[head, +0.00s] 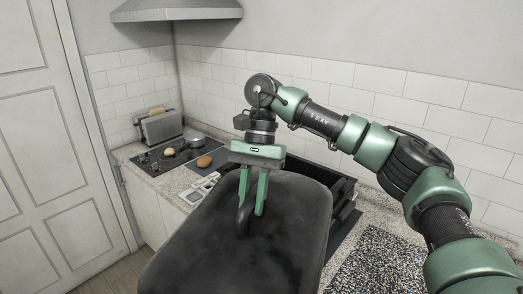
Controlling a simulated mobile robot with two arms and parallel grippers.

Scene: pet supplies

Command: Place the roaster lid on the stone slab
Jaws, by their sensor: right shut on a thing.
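The roaster lid (215,255) is large, dark and rounded at the corners, with an arched handle on top. My right gripper (251,211) points down and is shut on the lid's handle. The lid fills the lower middle of the head view and seems to be held up off the counter. A speckled stone slab (385,265) lies at the lower right, partly hidden by the lid and my right arm. A black roaster (342,188) stands behind the lid, mostly hidden by it. My left gripper is not in view.
A toaster (159,126) with bread stands at the back left. A dark cooktop (172,155) holds rounded food items, including a brown one (204,162). A pale device (200,189) lies on the counter left of the lid. The tiled wall closes off the back.

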